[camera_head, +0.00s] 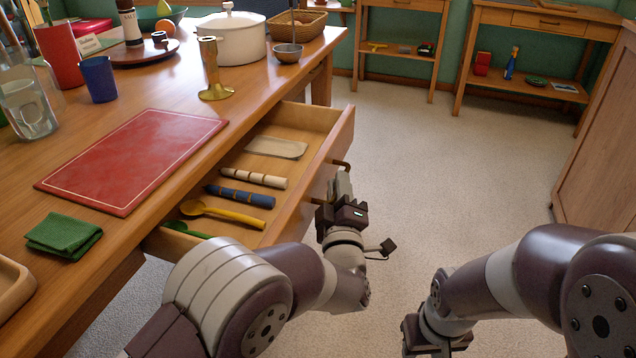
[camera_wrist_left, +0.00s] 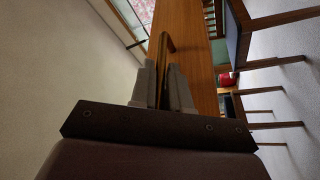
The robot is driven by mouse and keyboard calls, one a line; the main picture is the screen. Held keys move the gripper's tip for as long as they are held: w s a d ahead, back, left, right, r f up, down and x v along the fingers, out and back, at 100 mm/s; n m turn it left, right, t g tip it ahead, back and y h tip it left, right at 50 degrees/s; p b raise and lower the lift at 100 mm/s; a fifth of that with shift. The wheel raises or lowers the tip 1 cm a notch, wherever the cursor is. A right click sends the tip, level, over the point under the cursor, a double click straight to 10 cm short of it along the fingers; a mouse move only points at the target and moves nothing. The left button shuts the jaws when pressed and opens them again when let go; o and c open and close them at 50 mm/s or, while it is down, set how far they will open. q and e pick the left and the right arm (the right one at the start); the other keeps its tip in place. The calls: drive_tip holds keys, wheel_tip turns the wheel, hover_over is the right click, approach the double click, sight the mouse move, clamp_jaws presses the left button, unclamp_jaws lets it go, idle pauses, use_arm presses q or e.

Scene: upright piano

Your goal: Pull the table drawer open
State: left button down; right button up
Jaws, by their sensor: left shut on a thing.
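The wooden table drawer (camera_head: 318,160) stands pulled out from the table (camera_head: 176,90), its inside showing. It holds a pale tray (camera_head: 276,147), a cream rolled item (camera_head: 254,177), a blue rolled item (camera_head: 240,195), a yellow spoon (camera_head: 222,213) and a green utensil (camera_head: 186,230). My left gripper (camera_head: 341,180) is at the drawer front, shut on its handle (camera_head: 342,164). In the left wrist view the handle (camera_wrist_left: 164,52) runs between the fingers (camera_wrist_left: 160,88). My right gripper (camera_head: 428,340) is low at the bottom edge, its fingers not clearly shown.
On the table are a red mat (camera_head: 134,158), a green cloth (camera_head: 64,234), a brass candlestick (camera_head: 212,72), a blue cup (camera_head: 98,78) and a white pot (camera_head: 230,38). Carpeted floor (camera_head: 440,150) right of the drawer is clear. A wooden cabinet (camera_head: 604,140) stands at right.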

use_arm(q)
drive_tip(key=shift+s+d, duration=0.15)
drive_tip(key=shift+d, duration=0.3)
drive_tip(key=c, duration=1.5)
unclamp_jaws()
drive_tip(key=shift+o, duration=0.2)
